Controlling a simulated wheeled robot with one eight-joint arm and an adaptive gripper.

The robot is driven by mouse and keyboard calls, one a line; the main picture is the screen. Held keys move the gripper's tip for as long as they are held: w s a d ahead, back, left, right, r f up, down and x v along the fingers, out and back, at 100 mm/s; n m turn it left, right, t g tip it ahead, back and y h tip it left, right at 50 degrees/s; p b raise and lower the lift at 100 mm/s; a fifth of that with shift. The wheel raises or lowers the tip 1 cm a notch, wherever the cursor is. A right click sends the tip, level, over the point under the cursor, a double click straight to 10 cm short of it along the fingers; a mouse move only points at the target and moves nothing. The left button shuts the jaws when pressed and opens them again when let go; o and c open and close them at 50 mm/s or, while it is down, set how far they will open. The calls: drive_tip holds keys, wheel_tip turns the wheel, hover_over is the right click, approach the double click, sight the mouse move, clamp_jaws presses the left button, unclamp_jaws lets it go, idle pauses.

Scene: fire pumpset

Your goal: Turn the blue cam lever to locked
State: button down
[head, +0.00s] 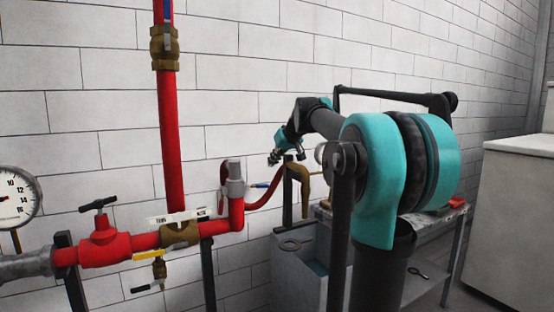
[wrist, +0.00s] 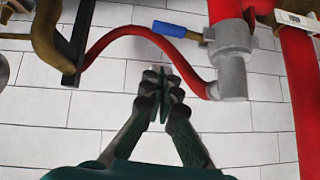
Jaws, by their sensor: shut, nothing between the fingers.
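The blue cam lever (wrist: 182,30) sticks out to the left from a grey coupling (wrist: 232,62) in the wrist view. In the head view the lever (head: 260,185) is small, beside the coupling (head: 236,188) on top of a red pipe elbow. My gripper (head: 275,158) is in front of the wall, above and right of the lever in the head view. In the wrist view my gripper (wrist: 160,78) has its fingers together and empty, below and left of the lever. A gap shows between them, and they do not appear to touch.
A red hose (wrist: 120,36) curves from the coupling past the fingers. A dark post (wrist: 77,45) and a brass hook-shaped pipe (head: 301,180) stand near my gripper. A red pipe run (head: 145,242) with a yellow-handled valve (head: 150,252) lies left. A grey bin (head: 300,270) stands below.

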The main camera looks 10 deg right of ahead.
sight(259, 186)
drive_tip(key=w+a+f, duration=0.2)
drive_tip(key=w+f, duration=0.1)
drive_tip(key=f, duration=0.4)
drive_tip(key=shift+f, duration=0.3)
